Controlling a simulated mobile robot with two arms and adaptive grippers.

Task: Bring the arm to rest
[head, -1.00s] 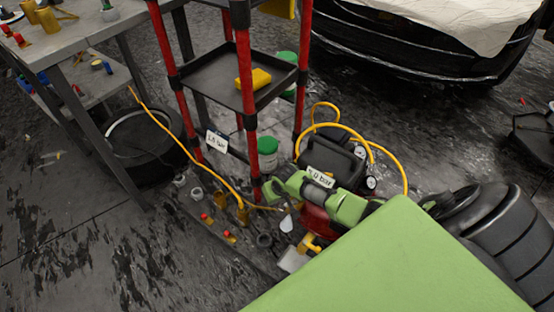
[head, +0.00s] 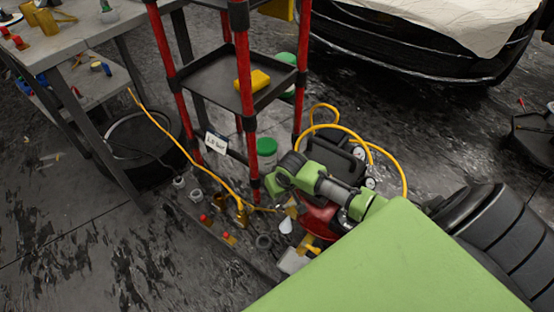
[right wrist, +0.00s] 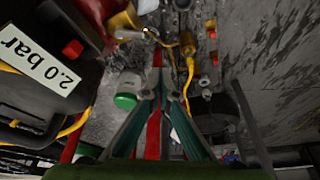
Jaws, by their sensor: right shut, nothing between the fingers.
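My right arm (head: 330,187), green and dark grey, reaches over the red and black compressor (head: 340,158) in the head view and bends at the wrist beside the red-posted shelf rack (head: 245,90). In the right wrist view my right gripper (right wrist: 164,90) is shut and empty. Its teal fingers come together in front of a red post (right wrist: 157,60). The compressor, with its "2.0 bar" label (right wrist: 40,62), shows at the left of that view. My left gripper is in neither view.
Small fittings (head: 207,219) lie below the rack. A green-lidded tub (head: 267,150) stands by the rack. A black car (head: 420,55) is at the back. Open floor (head: 100,250) lies at lower left.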

